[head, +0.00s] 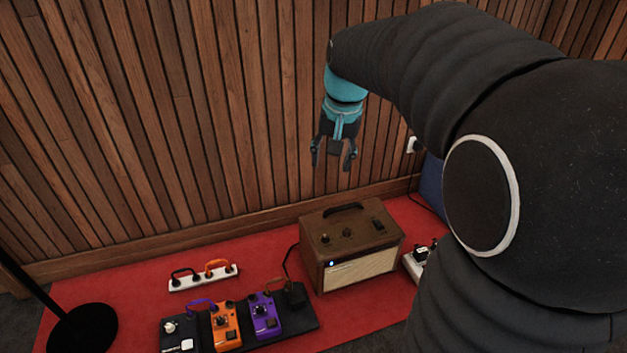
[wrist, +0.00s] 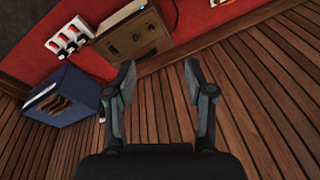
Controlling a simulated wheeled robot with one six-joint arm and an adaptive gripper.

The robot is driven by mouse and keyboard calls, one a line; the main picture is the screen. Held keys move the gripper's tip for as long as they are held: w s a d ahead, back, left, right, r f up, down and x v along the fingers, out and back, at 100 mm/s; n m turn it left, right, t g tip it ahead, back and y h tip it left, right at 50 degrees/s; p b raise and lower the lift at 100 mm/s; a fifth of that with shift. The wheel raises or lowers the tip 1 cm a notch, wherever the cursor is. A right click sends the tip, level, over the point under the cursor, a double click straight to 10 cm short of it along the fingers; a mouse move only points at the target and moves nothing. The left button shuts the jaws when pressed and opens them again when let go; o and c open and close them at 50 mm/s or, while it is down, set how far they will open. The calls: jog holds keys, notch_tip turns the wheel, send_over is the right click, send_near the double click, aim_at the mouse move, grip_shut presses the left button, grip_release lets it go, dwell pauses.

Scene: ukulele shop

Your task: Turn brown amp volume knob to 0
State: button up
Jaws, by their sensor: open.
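The brown amp (head: 313,265) stands on the red carpet near the wood-slat wall in the head view. Its top has a dark handle and several dark knobs, among them a left knob (head: 323,239), a middle knob (head: 347,232) and a right knob (head: 378,227). I cannot read their labels or settings. My gripper (head: 333,160) hangs above and behind the amp, close to the wall, open and empty, pointing down. In the wrist view the amp (wrist: 123,45) lies at upper left, beyond the open fingers (wrist: 160,76), and nothing is between them.
A pedalboard (head: 297,326) with several pedals, including an orange pedal (head: 225,328) and a purple pedal (head: 267,320), lies front left of the amp. A white power strip (head: 200,283) is behind it. A blue box (wrist: 65,98) is in the wrist view. A round black stand base (head: 82,328) is far left.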

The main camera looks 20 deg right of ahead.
jog(key=w+d+f+m+g, duration=0.1)
jog(key=w+d+f, duration=0.1)
jog(key=w, duration=0.2)
jog(key=w+d+f+m, duration=0.1)
jog(key=w+d+f, duration=0.1)
jog(key=w+f, duration=0.15)
jog(key=m+g+y+b, duration=0.2)
jog(key=m, duration=0.1)
send_over(347, 229)
jog(key=w+d+f+x, duration=0.1)
jog(key=d+x, duration=0.2)
jog(key=x, duration=1.1)
jog(key=w+d+f+m+g+y, duration=0.1)
jog(key=d+f, duration=0.2)
jog(key=f, duration=0.3)
jog(key=w+d+f+m, duration=0.1)
jog(key=w+d+f, duration=0.1)
jog(key=f, duration=0.3)
jog(key=x, duration=0.9)
jog(key=s+b+x, duration=0.1)
jog(key=x, duration=0.4)
jog(key=shift+a, duration=0.1)
grip_shut()
